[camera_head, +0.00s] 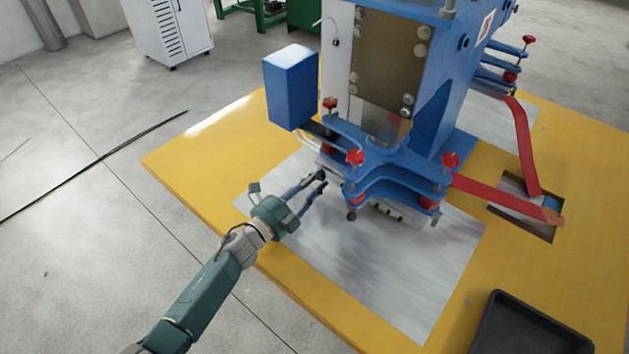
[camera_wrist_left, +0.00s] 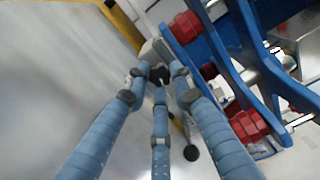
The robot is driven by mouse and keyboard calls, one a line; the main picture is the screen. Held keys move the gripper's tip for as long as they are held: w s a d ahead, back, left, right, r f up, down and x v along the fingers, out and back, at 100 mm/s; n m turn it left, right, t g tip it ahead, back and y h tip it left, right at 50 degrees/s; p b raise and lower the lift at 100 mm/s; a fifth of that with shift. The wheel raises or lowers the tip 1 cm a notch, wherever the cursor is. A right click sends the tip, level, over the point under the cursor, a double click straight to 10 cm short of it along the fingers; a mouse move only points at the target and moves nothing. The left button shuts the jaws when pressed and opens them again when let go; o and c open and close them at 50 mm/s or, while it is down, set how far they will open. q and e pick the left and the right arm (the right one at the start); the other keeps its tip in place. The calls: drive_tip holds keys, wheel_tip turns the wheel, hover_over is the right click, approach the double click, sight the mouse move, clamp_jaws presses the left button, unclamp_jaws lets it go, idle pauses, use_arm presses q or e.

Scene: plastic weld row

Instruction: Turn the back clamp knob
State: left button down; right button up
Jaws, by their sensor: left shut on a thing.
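A blue clamp machine (camera_head: 405,180) stands on the yellow table, its stacked blue plates set with red knobs. Red knobs show at the left corner (camera_head: 330,103), the front (camera_head: 355,158) and the right (camera_head: 450,160). My left gripper (camera_head: 318,181) is at the left side of the clamp plates. In the left wrist view, its three blue fingers meet at their grey tips around a small dark part, taken as the back clamp knob (camera_wrist_left: 158,76), mostly hidden by the tips. Blue plates and red fittings (camera_wrist_left: 249,125) lie just right of the fingers. My right gripper is not in view.
A grey sheet (camera_head: 410,300) lies under the clamp on the yellow table (camera_head: 185,160). A red strap (camera_head: 500,195) runs right to a table cutout. A black tray (camera_head: 490,335) sits at the front right. A blue box (camera_head: 290,88) juts out above my left gripper.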

use_arm(q)
drive_tip(key=shift+w+a+r, duration=0.15)
drive_tip(key=shift+w+a, duration=0.05)
drive_tip(key=c, duration=1.5)
unclamp_jaws()
drive_tip(key=shift+s, duration=0.1)
drive_tip(key=v, duration=1.2)
